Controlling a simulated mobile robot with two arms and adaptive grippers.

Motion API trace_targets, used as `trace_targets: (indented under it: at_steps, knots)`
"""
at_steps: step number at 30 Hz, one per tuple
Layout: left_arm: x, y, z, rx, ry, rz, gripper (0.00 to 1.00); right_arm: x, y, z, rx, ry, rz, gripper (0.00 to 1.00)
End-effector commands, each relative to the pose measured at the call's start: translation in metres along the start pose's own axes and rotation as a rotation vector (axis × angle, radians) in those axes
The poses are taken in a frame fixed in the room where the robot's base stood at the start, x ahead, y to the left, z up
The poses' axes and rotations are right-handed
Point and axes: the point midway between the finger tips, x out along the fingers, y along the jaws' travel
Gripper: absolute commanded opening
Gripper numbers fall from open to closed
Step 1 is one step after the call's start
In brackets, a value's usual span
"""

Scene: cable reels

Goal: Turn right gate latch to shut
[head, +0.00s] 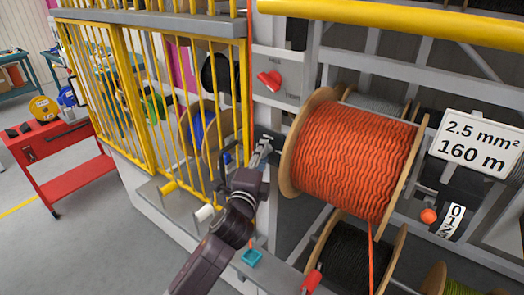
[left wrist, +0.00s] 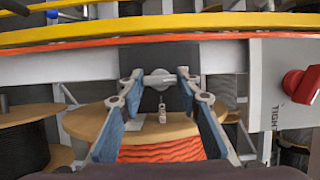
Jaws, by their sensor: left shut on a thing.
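The yellow barred gate (head: 196,105) stands at the left in the head view, its right edge against a grey post. On the post, level with the reel, a dark plate (left wrist: 160,58) carries a silver latch handle (left wrist: 158,80). My left gripper (head: 264,147) reaches up to this plate. In the left wrist view its two blue-padded fingers (left wrist: 158,84) are closed on the handle, which lies crosswise between them. In the head view the gripper hides most of the latch. My right gripper is not in view.
A large reel of orange cable (head: 350,155) is close to the right of my gripper. A red knob (head: 270,81) on a grey panel sits above the latch. A yellow rail (head: 400,22) crosses the top. A red cart (head: 62,155) stands on open floor at the left.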

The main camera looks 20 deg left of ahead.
Motion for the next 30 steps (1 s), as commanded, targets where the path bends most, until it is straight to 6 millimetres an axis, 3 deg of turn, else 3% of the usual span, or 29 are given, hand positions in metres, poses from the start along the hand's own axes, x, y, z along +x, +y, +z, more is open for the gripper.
trace_targets:
  at_steps: [15, 16, 20, 30]
  knots:
    - [-0.0001, 0.0016, 0.0004, -0.019, -0.001, 0.01, 0.07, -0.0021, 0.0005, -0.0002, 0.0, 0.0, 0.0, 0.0]
    - [-0.0001, 0.0016, 0.0004, -0.019, -0.001, 0.01, 0.34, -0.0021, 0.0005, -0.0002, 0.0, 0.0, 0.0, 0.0]
    - [-0.0001, 0.0012, 0.0003, -0.017, -0.001, 0.009, 0.49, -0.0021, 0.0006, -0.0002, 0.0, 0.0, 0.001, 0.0]
    - [-0.0032, 0.0007, 0.0002, -0.015, 0.0, 0.007, 0.49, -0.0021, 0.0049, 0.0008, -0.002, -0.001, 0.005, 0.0]
